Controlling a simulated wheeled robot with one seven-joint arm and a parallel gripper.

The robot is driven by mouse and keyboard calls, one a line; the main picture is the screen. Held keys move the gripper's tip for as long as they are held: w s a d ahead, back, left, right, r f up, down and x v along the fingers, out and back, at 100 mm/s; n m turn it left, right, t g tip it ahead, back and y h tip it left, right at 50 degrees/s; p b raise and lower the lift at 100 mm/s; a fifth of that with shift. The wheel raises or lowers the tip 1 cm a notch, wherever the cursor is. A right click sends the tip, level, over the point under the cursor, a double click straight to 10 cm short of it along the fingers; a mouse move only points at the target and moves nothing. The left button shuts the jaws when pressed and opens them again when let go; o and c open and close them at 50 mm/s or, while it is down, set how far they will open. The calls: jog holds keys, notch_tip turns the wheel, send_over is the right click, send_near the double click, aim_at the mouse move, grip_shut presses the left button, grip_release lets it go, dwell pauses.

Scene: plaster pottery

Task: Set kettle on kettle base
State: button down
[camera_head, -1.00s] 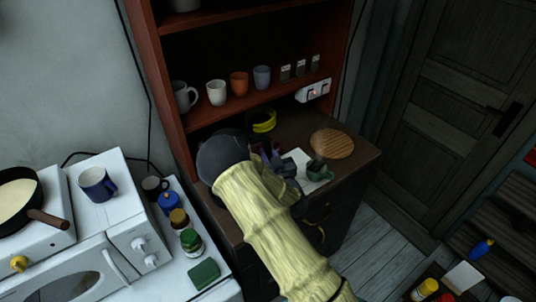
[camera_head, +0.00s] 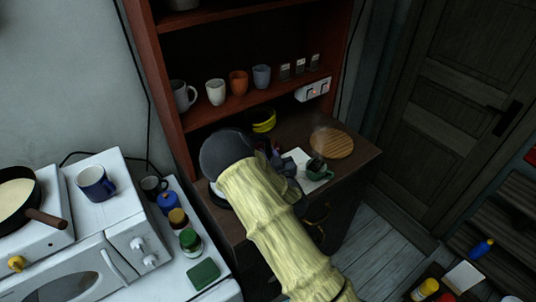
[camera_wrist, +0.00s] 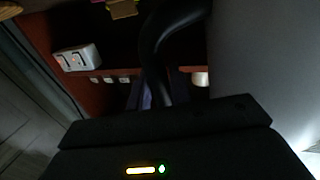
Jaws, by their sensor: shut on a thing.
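The kettle (camera_head: 224,148) shows in the head view as a dark grey rounded body at the left of the counter, partly behind my sleeved arm. In the wrist view its smooth grey side (camera_wrist: 262,55) fills the right, with a curved black handle (camera_wrist: 158,45) beside it. My gripper (camera_wrist: 160,98) is shut on the handle; in the head view the gripper (camera_head: 272,152) is right of the kettle. A pale-rimmed round edge (camera_head: 215,191), perhaps the kettle base, shows below the kettle, mostly hidden. I cannot tell whether they touch.
A yellow bowl-like thing (camera_head: 263,121), a round wooden board (camera_head: 331,143) and a green cup (camera_head: 318,170) stand on the counter (camera_head: 357,155). Several mugs and jars line the red shelf (camera_head: 205,117) above, with a socket strip (camera_head: 312,90). A stove with jars is at left.

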jog(key=shift+f+b, duration=0.5)
jog(key=shift+b, duration=0.05)
dwell(0.7)
jog(key=c, duration=1.6)
grip_release()
jog(key=shift+o, duration=0.3)
jog(key=shift+f, duration=0.2)
jog(key=b+v, duration=0.2)
jog(key=v, duration=0.9)
jog(key=shift+b, duration=0.4)
jog(key=shift+r, duration=0.1)
